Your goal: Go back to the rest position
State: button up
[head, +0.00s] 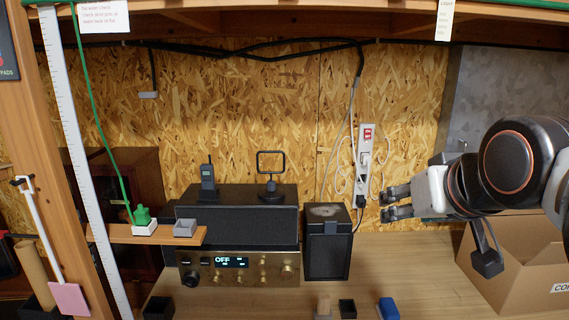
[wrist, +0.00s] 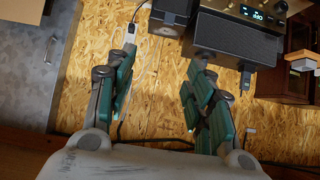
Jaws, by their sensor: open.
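My gripper (head: 393,204) is at the right of the head view, raised above the bench (head: 410,262) and pointing left. In the wrist view the two fingers of my gripper (wrist: 158,95) are spread apart with nothing between them. The gripper is open and empty. Behind the fingers, the wrist view shows the chipboard wall (wrist: 150,100).
A cardboard box (head: 520,265) stands under my arm at the right. A small black speaker (head: 328,245) and a radio (head: 240,265) stand at the back. Small blocks, one blue (head: 388,308), lie at the front edge. A power strip (head: 365,165) hangs on the wall.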

jog(key=s+f+g+b, duration=0.1)
jog(key=f+b, duration=0.3)
jog(key=f, duration=0.8)
jog(key=s+f+g+b, duration=0.1)
jog(key=s+f+b, duration=0.3)
jog(key=f, duration=0.8)
jog(key=s+f+g+b, duration=0.1)
jog(key=f+b, duration=0.3)
jog(key=f, duration=0.8)
jog(key=shift+s+g, duration=0.3)
jog(key=shift+s, duration=0.4)
jog(key=shift+f, duration=0.1)
